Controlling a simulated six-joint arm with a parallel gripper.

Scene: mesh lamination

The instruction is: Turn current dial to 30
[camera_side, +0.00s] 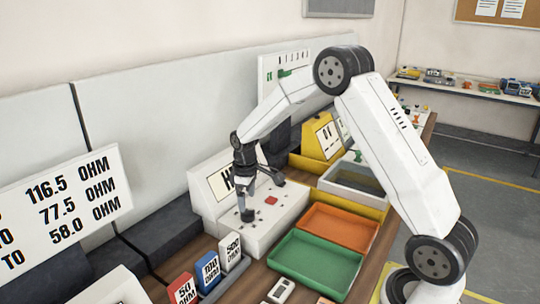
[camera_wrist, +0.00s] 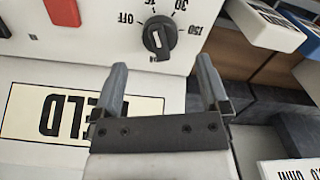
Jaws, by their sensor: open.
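The current dial (camera_wrist: 159,37) is a round black knob with a white mark, on a white panel in the wrist view. Printed labels OFF, 30 and 150 sit around it; which one the mark points at is hard to tell. My gripper (camera_wrist: 161,68) is open and empty, its two fingers apart on either side of the dial's line, with the dial just beyond the tips. In the side view my gripper (camera_side: 262,197) hangs over the white machine (camera_side: 270,222). The dial cannot be made out there.
A red button (camera_side: 271,200) is on the same machine; it also shows in the wrist view (camera_wrist: 62,12). Red, blue and white ohm blocks (camera_side: 208,270) stand in front. Green (camera_side: 318,262) and orange (camera_side: 340,228) trays lie at the right.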

